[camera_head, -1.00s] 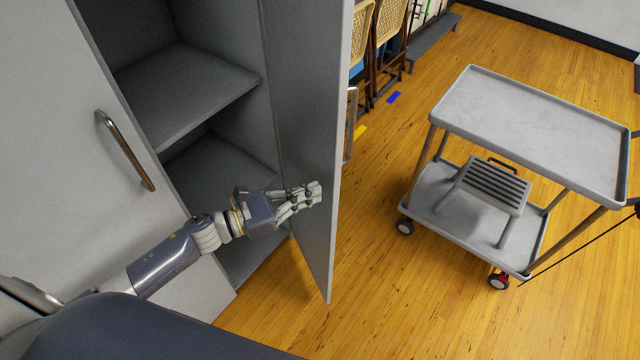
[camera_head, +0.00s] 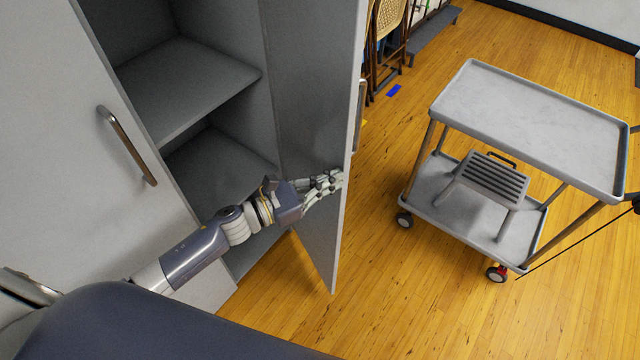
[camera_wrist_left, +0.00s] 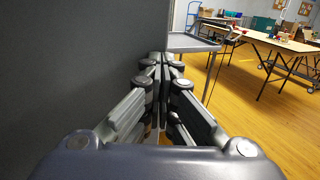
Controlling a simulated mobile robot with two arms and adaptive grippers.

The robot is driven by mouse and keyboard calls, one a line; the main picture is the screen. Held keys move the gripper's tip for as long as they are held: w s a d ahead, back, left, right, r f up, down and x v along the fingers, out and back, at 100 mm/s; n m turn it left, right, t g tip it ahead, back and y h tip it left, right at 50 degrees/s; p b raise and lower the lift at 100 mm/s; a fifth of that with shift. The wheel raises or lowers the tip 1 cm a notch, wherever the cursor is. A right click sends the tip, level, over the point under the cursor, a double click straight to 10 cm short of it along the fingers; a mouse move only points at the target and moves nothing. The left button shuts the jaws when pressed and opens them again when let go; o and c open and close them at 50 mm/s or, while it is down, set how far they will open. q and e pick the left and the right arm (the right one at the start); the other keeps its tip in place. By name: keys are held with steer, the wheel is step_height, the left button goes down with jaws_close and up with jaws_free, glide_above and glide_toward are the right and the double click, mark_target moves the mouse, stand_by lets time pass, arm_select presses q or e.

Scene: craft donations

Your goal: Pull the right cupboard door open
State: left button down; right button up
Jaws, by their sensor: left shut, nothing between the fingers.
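The right cupboard door (camera_head: 315,100) stands open, swung out from the grey cupboard, with its inner face toward my left arm. Its handle (camera_head: 359,115) shows partly past the door's outer side. My left gripper (camera_head: 338,179) is shut and empty, with its fingertips at the inner face near the door's free edge. Whether they touch it I cannot tell. In the left wrist view the closed fingers (camera_wrist_left: 162,62) point forward, with the door's dark inner face (camera_wrist_left: 80,70) on the left. The left cupboard door (camera_head: 60,130) is closed, with a metal bar handle (camera_head: 127,145). My right gripper is not in view.
Empty shelves (camera_head: 190,90) show inside the cupboard. A grey cart (camera_head: 530,115) with a step stool (camera_head: 490,182) on its lower shelf stands to the right. Folding chairs (camera_head: 388,40) stand behind the door. Wooden floor (camera_head: 400,290) is clear between door and cart.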

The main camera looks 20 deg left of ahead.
arm_select(q)
steer(key=w+d+n+t+y+b, duration=0.2)
steer(key=w+d, duration=0.4)
steer(key=w, duration=0.3)
steer(key=w+d+n+t+y+b, duration=0.2)
steer(key=w+d+n+y+b, duration=0.2)
steer(key=w, duration=0.5)
steer(key=d+y+b, duration=0.1)
steer(key=d+y, duration=0.1)
steer(key=shift+d+t+y+b, duration=0.15)
steer(key=shift+t+y+b, duration=0.15)
steer(key=shift+b, duration=0.1)
